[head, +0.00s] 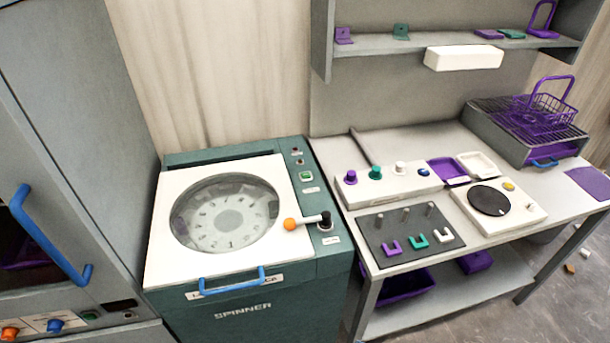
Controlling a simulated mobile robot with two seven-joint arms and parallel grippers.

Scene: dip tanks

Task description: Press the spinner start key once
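The spinner (245,312) is a dark green cabinet marked "SPINNER", left of the middle in the head view. Its white lid (165,255) is down, with a round clear window (228,213) showing numbered positions inside. A green square key (306,176) sits on the panel right of the lid, with a small label below it too small to read. Small round lamps or buttons (298,152) are above it. An orange-tipped lever (291,224) and a black knob (326,216) are nearer the front. Neither of my grippers is in view.
A blue handle (232,283) crosses the lid's front edge. A grey cabinet with a blue handle (45,240) stands at left. The bench at right holds a knob rail (390,186), a turntable unit (490,200) and a purple basket (545,115). A shelf (390,45) hangs above.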

